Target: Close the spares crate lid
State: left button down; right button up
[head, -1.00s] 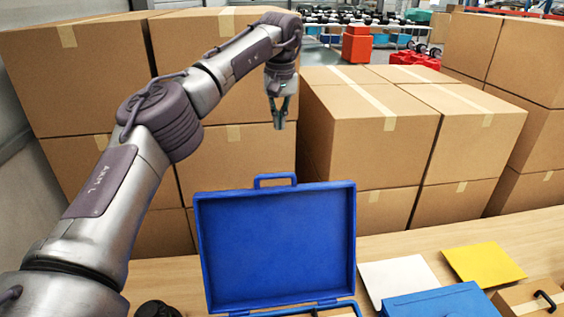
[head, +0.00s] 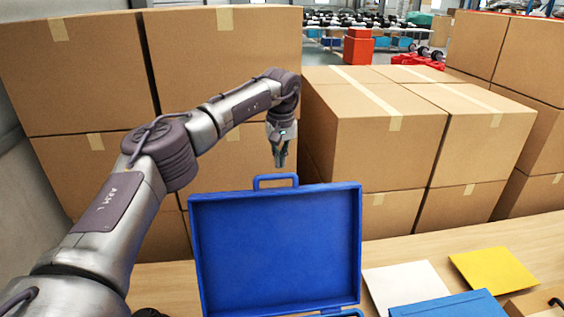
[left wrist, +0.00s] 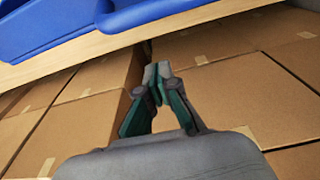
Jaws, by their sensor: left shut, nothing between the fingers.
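The spares crate is a blue case whose lid (head: 277,252) stands open and upright in the head view, with a handle (head: 275,181) on its top edge. Only a sliver of the crate's base shows at the bottom edge, so its contents are hidden. My left gripper (head: 281,162) is shut and empty, pointing down just above and behind the lid handle. I cannot tell from the head view how far behind it is. In the left wrist view the shut fingers (left wrist: 157,72) point toward the blue crate parts at the top left, apart from them. My right gripper is not in view.
Cardboard boxes (head: 370,125) are stacked behind the table (head: 510,235). A white sheet (head: 403,280), a yellow sheet (head: 492,268) and a blue flat thing (head: 450,306) lie right of the crate. Bare table shows behind the sheets.

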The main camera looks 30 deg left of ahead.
pick_arm(q)
jog(key=s+d+p, duration=0.1)
jog(key=s+d, duration=0.1)
jog(key=s, duration=0.1)
jog(key=shift+d+f+p, duration=0.1)
jog(key=shift+p, duration=0.3)
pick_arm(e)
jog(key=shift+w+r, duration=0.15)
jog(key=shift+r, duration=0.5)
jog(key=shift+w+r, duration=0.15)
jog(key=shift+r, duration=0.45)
